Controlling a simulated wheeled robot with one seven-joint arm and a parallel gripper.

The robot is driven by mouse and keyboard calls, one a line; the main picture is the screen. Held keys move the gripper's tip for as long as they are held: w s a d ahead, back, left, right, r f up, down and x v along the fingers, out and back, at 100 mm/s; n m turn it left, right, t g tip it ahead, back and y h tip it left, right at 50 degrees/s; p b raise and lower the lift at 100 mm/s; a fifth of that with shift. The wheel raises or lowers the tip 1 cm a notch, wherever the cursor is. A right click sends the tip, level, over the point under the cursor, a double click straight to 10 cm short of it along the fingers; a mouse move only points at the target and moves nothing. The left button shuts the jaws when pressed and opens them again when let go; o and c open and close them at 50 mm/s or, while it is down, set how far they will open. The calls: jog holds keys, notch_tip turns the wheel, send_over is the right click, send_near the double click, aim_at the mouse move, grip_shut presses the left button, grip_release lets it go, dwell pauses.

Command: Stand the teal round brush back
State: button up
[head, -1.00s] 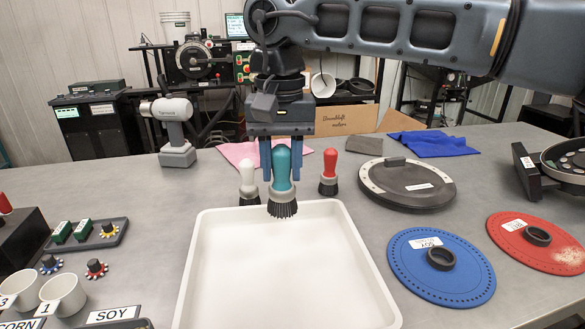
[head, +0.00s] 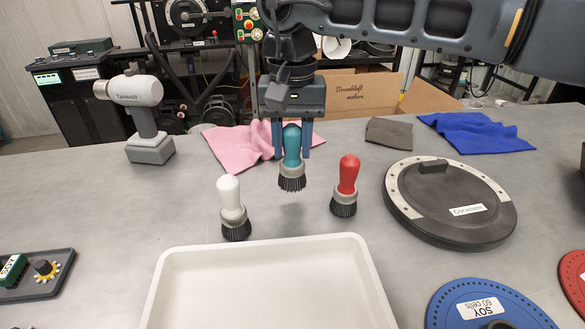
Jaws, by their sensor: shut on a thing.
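The teal round brush (head: 292,158) is upright, with its dark bristles pointing down. My gripper (head: 292,142) is shut on its teal handle, one blue finger on each side. The brush appears to hang just above the grey table, between and behind a white-handled brush (head: 232,208) at left and a red-handled brush (head: 346,187) at right. Both of those stand upright on their bristles. The small gap under the teal brush's bristles is hard to judge.
A white tray (head: 262,242) lies in front of the brushes. A pink cloth (head: 240,148) is behind left, a cordless drill (head: 145,118) at far left. A round dark lid (head: 450,203) sits at right, with a blue disc (head: 450,298) nearer. Bare table surrounds the brushes.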

aim_at(292, 167)
jog(key=shift+f, duration=2.55)
jog(key=shift+f, duration=0.2)
jog(key=o, duration=1)
jog(key=shift+r, duration=0.1)
notch_tip(292, 167, up, 12)
jog(key=shift+r+b, duration=0.1)
jog(key=shift+b, duration=0.25)
